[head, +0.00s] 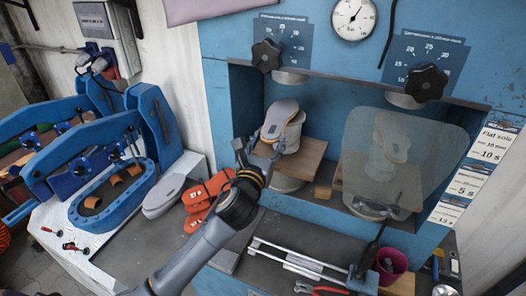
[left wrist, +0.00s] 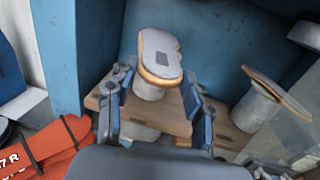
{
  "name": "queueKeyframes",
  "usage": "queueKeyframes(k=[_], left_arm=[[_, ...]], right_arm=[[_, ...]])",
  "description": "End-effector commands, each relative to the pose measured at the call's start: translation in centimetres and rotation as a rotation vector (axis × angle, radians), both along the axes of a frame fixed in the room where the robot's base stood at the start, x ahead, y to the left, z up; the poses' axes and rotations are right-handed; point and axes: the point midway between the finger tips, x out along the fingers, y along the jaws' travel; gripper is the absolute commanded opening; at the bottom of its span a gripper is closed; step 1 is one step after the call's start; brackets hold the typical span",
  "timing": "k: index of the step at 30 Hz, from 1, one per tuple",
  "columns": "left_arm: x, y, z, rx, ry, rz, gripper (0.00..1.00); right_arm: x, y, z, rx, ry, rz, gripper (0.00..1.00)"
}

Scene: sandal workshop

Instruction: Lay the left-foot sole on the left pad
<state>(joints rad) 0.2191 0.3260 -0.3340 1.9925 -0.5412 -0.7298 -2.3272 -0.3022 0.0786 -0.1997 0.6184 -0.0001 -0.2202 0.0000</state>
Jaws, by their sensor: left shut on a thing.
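The sole (head: 280,118), grey with a tan edge and a dark patch, is inside the left bay of the blue press. My left gripper (head: 260,148) is at its near end. In the left wrist view the gripper (left wrist: 157,88) has its fingers on either side of the near end of the sole (left wrist: 160,50), shut on it. The left pad (head: 292,140), a pale rounded post, stands right under the sole, which hides its top. I cannot tell whether they touch. My right gripper is not in view.
A wooden block (head: 300,160) surrounds the left post. A second sole (head: 393,140) sits on the right post behind a clear guard (head: 358,165). Orange strapped pieces (head: 205,192) and a grey sole-shaped piece (head: 165,195) lie left of my arm. Dials (head: 267,55) hang above the bay.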

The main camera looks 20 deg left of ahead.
Motion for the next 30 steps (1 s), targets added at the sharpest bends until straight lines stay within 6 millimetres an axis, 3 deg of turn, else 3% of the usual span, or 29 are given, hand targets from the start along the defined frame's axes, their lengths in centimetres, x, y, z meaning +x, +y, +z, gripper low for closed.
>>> queueKeyframes(k=[16, 30], left_arm=[[5.6, -0.2, -0.4, -0.001, -0.004, 0.000, 0.28], [8.4, -0.3, -1.6, 0.001, -0.002, 0.000, 0.28]], right_arm=[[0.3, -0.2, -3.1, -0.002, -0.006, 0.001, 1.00], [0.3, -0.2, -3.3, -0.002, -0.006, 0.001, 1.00]])
